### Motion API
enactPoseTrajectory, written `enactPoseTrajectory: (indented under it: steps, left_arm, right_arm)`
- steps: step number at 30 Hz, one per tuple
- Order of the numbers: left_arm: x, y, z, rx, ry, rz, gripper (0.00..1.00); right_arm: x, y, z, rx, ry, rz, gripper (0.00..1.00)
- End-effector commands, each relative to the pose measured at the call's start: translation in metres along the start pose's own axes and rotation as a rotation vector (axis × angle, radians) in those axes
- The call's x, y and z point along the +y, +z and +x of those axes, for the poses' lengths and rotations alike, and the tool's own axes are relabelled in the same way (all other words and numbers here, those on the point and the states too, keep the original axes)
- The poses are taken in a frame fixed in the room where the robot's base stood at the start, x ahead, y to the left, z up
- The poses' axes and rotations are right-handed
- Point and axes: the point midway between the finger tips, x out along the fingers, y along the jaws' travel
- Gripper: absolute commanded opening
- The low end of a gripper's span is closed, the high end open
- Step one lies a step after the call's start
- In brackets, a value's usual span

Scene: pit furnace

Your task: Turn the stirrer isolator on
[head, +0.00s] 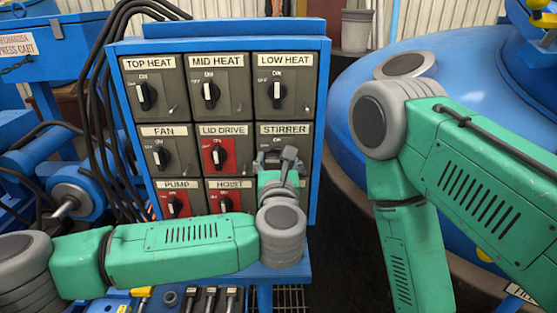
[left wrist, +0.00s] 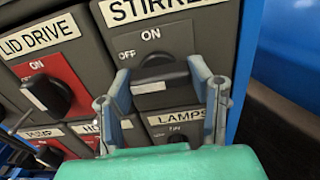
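The stirrer isolator (head: 284,130) is a dark grey box with a black rotary knob, in the right column of the panel, second row. In the left wrist view its knob (left wrist: 160,80) has a white stripe lying nearly level, toward the OFF mark at left; ON is above it. My left gripper (head: 276,160) is in front of this box and hides the knob in the head view. In the left wrist view its two fingers (left wrist: 162,82) are apart, one on each side of the knob. I cannot tell whether they touch it. My right gripper is out of view.
The lid drive isolator (head: 216,155) is close on the left, the low heat isolator (head: 287,88) above, and the lamps isolator (left wrist: 176,126) below. Black cables (head: 100,110) hang left of the panel. A large blue vessel (head: 460,70) stands to the right, behind my right arm.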

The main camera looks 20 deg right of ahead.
Motion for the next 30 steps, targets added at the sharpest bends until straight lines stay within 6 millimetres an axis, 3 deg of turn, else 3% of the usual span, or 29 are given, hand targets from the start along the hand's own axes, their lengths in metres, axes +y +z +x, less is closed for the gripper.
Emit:
enactPoseTrajectory:
  steps: [14,30]
  left_arm:
    - [-0.003,0.001,-0.001,-0.002,-0.004,0.057,0.19]
    - [-0.004,0.003,-0.001,-0.004,-0.006,0.494,0.19]
  right_arm:
    - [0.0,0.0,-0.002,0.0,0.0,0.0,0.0]
    - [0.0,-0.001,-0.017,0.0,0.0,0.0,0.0]
